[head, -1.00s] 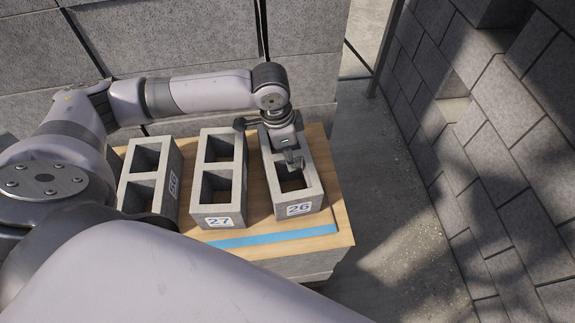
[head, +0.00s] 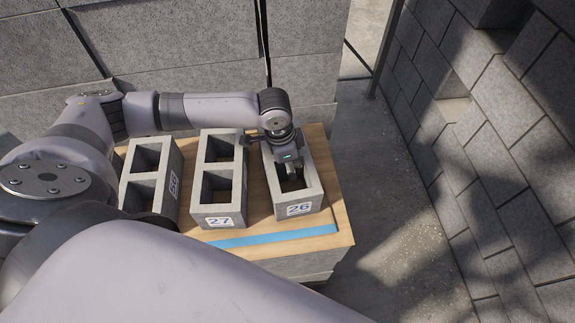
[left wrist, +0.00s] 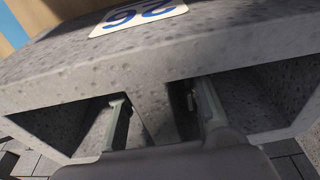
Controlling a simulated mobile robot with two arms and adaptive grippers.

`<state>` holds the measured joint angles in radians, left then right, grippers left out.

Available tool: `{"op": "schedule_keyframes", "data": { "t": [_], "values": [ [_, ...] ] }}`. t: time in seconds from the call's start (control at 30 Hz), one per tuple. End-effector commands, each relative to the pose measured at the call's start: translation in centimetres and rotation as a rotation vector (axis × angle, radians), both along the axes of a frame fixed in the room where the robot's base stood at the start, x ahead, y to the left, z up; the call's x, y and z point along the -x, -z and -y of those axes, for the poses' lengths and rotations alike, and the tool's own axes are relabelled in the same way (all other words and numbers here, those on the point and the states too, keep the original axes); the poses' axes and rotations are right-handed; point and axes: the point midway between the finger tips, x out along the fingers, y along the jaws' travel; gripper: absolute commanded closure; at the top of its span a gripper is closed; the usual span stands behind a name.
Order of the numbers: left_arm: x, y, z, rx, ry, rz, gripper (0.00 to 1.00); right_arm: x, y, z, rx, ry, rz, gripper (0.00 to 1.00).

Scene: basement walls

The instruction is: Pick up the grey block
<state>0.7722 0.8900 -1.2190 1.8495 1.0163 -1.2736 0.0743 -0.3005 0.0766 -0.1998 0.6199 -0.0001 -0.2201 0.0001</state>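Three grey hollow concrete blocks stand in a row on a wooden board. The right block, marked 26 (head: 300,197), has my left gripper (head: 291,170) over it, fingers pointing down into its openings. In the left wrist view the same block (left wrist: 160,65) fills the picture, with its label at the top. The fingers (left wrist: 164,115) stand open on either side of its middle wall; a gap shows beside the right finger. The lower fingertips are hidden. The middle block, marked 27 (head: 220,209), and the left block (head: 170,190) stand apart from it. My right gripper is out of view.
A blue strip (head: 270,237) runs along the front of the wooden board (head: 330,222). A block wall (head: 200,45) rises close behind, and another (head: 500,150) stands at the right. Bare floor (head: 385,200) lies between the board and the right wall.

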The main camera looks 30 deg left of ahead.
Motion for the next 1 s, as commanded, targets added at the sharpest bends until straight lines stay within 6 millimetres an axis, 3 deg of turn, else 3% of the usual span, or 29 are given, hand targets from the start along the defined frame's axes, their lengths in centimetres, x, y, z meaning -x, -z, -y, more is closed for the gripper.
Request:
{"op": "schedule_keyframes", "data": {
  "t": [0.43,1.0],
  "values": [
    [0.00,-0.04,-0.01,0.000,0.000,0.000,1.00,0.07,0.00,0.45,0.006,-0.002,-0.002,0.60],
    [0.00,-0.04,-0.01,0.000,0.000,0.000,1.00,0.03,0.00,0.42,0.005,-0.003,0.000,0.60]
  ]
}}
